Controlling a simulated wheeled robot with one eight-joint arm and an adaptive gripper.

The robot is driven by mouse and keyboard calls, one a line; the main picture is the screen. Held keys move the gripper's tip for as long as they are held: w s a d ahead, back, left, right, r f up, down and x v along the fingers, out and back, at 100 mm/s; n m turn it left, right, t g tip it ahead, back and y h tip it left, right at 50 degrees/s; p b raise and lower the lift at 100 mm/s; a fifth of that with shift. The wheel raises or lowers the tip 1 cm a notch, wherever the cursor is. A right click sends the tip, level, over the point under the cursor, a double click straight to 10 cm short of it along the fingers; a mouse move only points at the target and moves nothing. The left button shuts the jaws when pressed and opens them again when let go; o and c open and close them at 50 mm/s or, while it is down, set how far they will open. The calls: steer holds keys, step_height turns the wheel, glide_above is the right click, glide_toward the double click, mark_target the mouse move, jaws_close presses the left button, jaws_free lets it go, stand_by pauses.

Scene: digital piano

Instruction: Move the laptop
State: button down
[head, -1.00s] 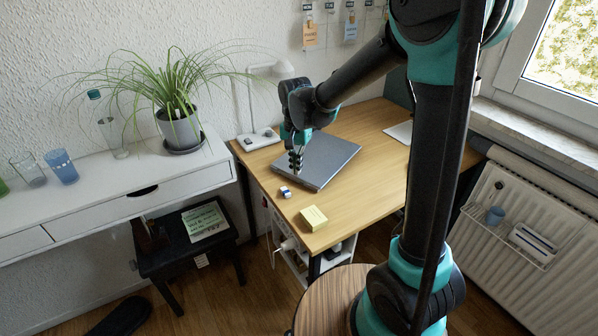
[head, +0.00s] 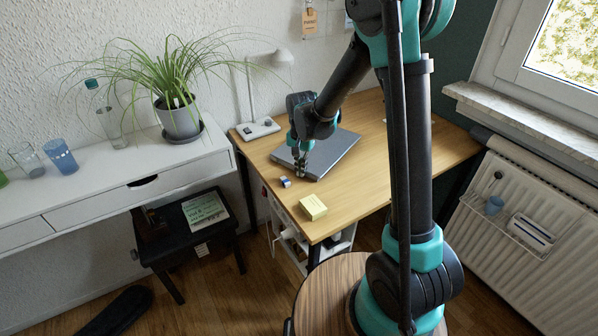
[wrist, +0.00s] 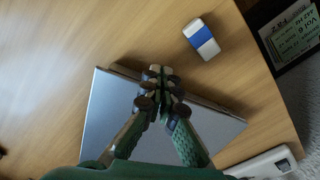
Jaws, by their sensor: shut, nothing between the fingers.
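The closed grey laptop (head: 333,158) lies flat on the wooden desk (head: 400,160), near its left side. It also shows in the wrist view (wrist: 113,103), below and around my gripper (wrist: 160,72). In the head view my gripper (head: 301,172) points down at the laptop's front edge. Its fingers are together with nothing between them. In the wrist view the fingertips overlap the laptop's edge; I cannot tell whether they touch it. Part of the laptop is hidden behind my gripper and arm.
A blue-and-white eraser (head: 285,182) lies just in front of the laptop, and it shows in the wrist view (wrist: 201,39). A yellow block (head: 313,207) sits near the desk's front corner. A lamp base (head: 258,129) stands behind. The desk's right side is clear.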

steer(key=w, duration=0.1)
steer(key=w+d, duration=0.1)
steer(key=w, duration=0.1)
steer(key=w+d, duration=0.1)
steer(key=w, duration=0.1)
steer(key=shift+w+d, duration=0.1)
steer(key=shift+w, duration=0.15)
steer(key=shift+s, duration=0.15)
